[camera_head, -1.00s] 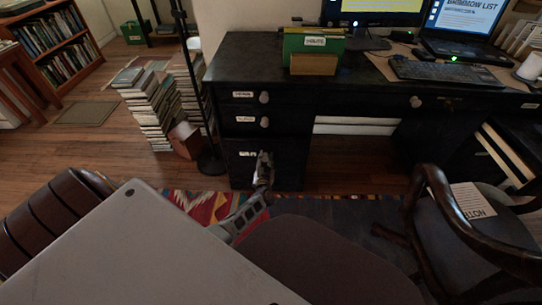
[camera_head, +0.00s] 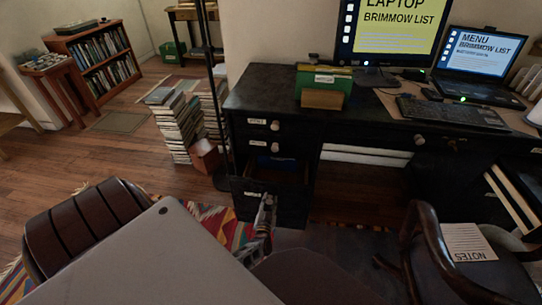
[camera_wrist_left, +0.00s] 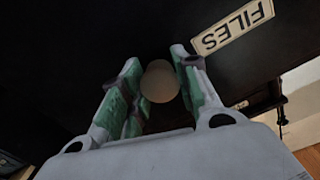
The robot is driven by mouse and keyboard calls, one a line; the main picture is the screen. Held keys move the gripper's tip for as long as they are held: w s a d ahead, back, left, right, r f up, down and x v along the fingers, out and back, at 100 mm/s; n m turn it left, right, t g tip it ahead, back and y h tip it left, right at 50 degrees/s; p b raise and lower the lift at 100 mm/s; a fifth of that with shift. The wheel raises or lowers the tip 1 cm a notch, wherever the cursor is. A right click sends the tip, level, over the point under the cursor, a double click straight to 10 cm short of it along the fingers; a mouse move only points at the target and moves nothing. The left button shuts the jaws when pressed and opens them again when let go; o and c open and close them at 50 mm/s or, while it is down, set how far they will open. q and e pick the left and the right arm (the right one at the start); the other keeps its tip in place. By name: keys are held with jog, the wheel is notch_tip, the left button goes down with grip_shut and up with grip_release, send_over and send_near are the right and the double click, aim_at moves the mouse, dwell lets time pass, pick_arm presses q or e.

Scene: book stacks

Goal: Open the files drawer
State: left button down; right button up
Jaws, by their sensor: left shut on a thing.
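The black desk (camera_head: 300,80) has a column of labelled drawers on its left side. The bottom drawer (camera_head: 243,197) is pulled out, and its open inside shows behind its front. In the left wrist view its dark front carries a FILES label (camera_wrist_left: 232,27) and a round pale knob (camera_wrist_left: 159,82). My left gripper (camera_head: 266,203) is at this drawer front; in the left wrist view its two fingers (camera_wrist_left: 157,88) are shut around the knob. My right gripper is not in view.
A wooden chair (camera_head: 465,250) stands at the right, and another chair (camera_head: 85,230) is at the lower left. Stacks of books (camera_head: 175,125) and a black pole (camera_head: 211,80) stand left of the desk. Two drawers above, including the top one (camera_head: 257,122), are closed.

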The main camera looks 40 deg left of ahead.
pick_arm(q)
jog(key=shift+p+v, duration=0.35)
jog(key=shift+v, duration=0.5)
jog(key=p+v, duration=0.4)
jog(key=v, duration=1)
jog(key=shift+s+d, duration=0.25)
jog(key=shift+d, duration=0.05)
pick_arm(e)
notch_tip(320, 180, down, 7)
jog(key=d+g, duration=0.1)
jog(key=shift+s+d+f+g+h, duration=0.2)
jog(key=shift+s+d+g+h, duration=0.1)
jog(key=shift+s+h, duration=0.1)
pick_arm(q)
jog(key=c, duration=1)
grip_release()
jog(key=shift+c, duration=0.2)
jog(key=shift+s, duration=0.15)
